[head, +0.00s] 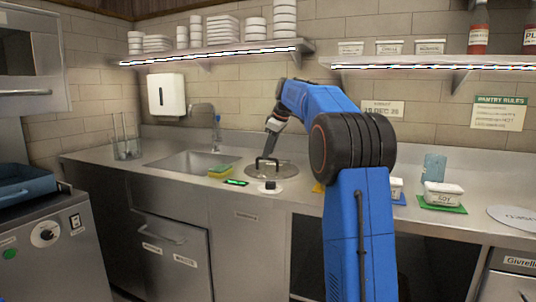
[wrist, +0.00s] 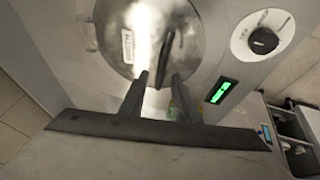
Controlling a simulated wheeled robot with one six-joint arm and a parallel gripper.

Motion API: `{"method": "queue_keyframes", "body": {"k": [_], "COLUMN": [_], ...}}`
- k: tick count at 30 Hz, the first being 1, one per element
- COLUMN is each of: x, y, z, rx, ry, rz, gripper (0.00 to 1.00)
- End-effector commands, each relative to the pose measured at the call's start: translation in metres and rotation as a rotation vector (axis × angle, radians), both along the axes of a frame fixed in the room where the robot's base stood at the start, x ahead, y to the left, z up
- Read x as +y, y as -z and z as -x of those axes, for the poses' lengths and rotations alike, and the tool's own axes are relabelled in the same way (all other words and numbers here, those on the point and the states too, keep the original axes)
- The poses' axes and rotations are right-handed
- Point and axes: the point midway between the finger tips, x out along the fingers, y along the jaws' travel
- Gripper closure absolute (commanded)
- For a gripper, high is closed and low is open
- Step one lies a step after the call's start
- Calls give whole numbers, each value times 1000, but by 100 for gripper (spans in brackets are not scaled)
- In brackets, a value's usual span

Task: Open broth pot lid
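The broth pot lid (head: 286,171) is a round metal lid set in the counter, seen in the head view below my gripper (head: 268,158). It also shows in the wrist view (wrist: 112,42) as a shiny disc with a white label. Its dark upright handle (wrist: 166,48) stands near the middle of the lid. In the wrist view my gripper's two dark fingers (wrist: 160,78) are apart, with their tips close to the handle's near end. Nothing is seen held between them. Whether the fingers touch the handle cannot be told. The lid lies flat on the pot.
A control knob (wrist: 262,40) and a green display (wrist: 221,91) lie beside the pot. A sink (head: 190,162) with a yellow-green sponge (head: 220,171) is to the left. Labelled tubs (head: 442,194) stand to the right. Shelves (head: 215,53) hang above.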

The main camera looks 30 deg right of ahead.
Motion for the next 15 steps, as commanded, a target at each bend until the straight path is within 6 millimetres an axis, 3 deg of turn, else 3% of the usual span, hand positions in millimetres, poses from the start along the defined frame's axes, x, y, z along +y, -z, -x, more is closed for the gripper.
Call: {"method": "queue_keyframes", "body": {"k": [6,15], "x": [2,2], "y": [13,14], "z": [-6,-6], "rx": [1,0], "ry": [0,0], "rz": [-1,0], "gripper": [71,73]}}
